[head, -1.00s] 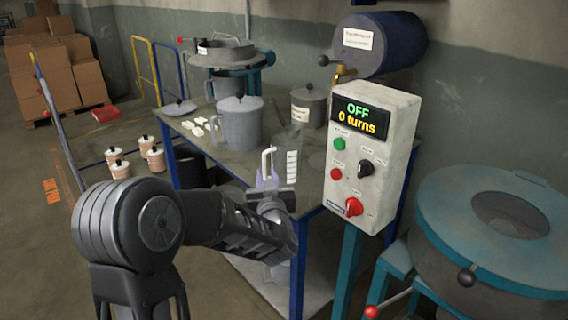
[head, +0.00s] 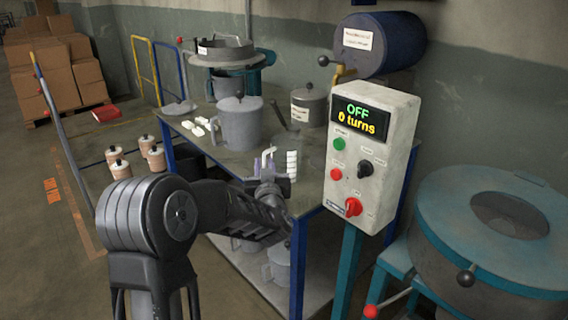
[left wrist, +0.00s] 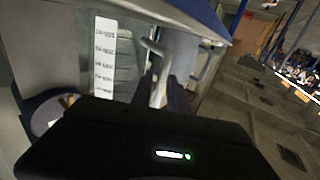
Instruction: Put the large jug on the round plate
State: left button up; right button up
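A clear jug with a white graduated strip (head: 291,165) and a pale upright handle stands near the front edge of the table. The strip also shows in the left wrist view (left wrist: 104,60), beside the handle (left wrist: 157,75). My left gripper (head: 265,162) is at the handle; whether its fingers are closed on it is unclear. A larger grey lidded jug (head: 238,124) stands behind it, clear of the gripper. A round grey plate (head: 228,60) on a teal stand is at the table's back, with a ring on it. My right gripper is out of view.
A control box (head: 372,150) reading OFF, 0 turns, stands close right of the jug. White blocks (head: 200,126), a flat round lid-like piece (head: 179,107) and a labelled grey pot (head: 309,105) are on the table (head: 230,160). A blue drum (head: 378,45) is behind.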

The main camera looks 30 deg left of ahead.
pick_arm(q)
jog(key=shift+c, duration=0.5)
grip_shut()
dwell(1.0)
